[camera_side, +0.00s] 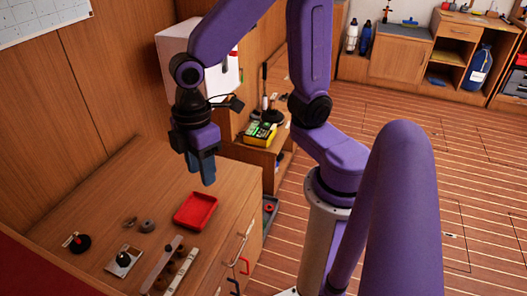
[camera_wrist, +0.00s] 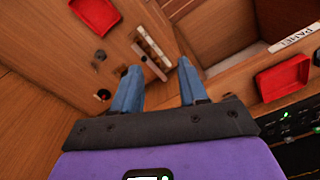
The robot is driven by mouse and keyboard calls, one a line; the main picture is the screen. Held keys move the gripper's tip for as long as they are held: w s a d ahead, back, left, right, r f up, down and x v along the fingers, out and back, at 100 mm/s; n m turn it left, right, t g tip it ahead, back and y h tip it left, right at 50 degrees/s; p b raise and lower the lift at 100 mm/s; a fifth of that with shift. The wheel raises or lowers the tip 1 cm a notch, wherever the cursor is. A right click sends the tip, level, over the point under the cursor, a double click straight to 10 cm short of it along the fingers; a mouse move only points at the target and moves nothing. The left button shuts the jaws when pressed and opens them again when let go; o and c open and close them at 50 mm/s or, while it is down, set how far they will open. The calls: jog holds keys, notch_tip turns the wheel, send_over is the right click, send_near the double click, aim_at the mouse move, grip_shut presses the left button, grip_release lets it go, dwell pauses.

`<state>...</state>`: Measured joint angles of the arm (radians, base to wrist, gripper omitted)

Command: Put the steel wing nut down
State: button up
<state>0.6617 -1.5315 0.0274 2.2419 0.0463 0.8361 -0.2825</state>
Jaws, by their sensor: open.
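My gripper (camera_side: 203,170) hangs above the far right part of the wooden counter, higher than the red tray (camera_side: 195,210). In the wrist view its two blue fingers (camera_wrist: 158,80) are spread apart with nothing between them. A small metallic piece (camera_side: 130,222) lies on the bare wood left of the tray and may be the steel wing nut; it is too small to be sure. A grey round piece (camera_side: 147,225) lies just beside it. My gripper is well apart from both.
A slotted strip (camera_side: 181,270) lies near the counter's front edge. A plate with a black knob (camera_side: 123,260) and a black round piece (camera_side: 80,244) sit to its left. Wooden walls close the back. A yellow-and-black device (camera_side: 260,134) stands on a lower shelf beyond.

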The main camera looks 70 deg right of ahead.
jog(key=s+d+r, duration=0.1)
jog(key=s+d, duration=0.6)
jog(key=s, duration=0.3)
jog(key=shift+s, duration=0.4)
